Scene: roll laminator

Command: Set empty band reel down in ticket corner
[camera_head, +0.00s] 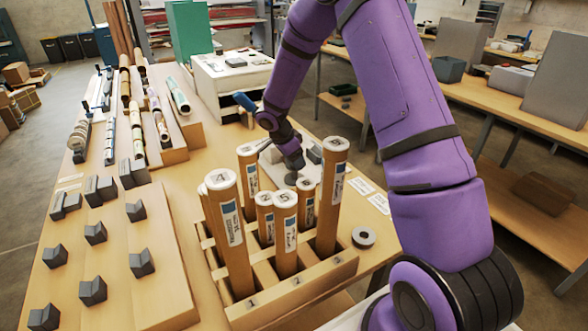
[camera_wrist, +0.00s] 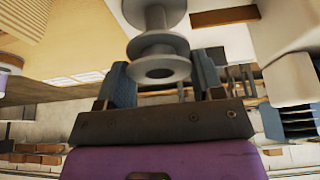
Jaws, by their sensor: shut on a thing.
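My gripper (camera_wrist: 164,80) is shut on the grey empty band reel (camera_wrist: 160,50), which sits between its two blue-grey fingers in the wrist view. The reel shows round flanges and a hole in its end. In the head view my gripper (camera_head: 291,166) is behind the upright tubes, low near the white-topped machine; the reel there is small and hard to make out. White paper tickets (camera_head: 379,203) lie on the table's right edge, right of the tube crate. Pale slips also show on the wood in the wrist view (camera_wrist: 88,76). I cannot tell whether the reel touches anything below.
A wooden crate (camera_head: 290,299) with several tall cardboard tubes stands between the head camera and my gripper. A grey ring (camera_head: 363,237) lies right of it. A board with dark blocks (camera_head: 137,290) fills the left front. A white box machine (camera_head: 232,78) stands behind.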

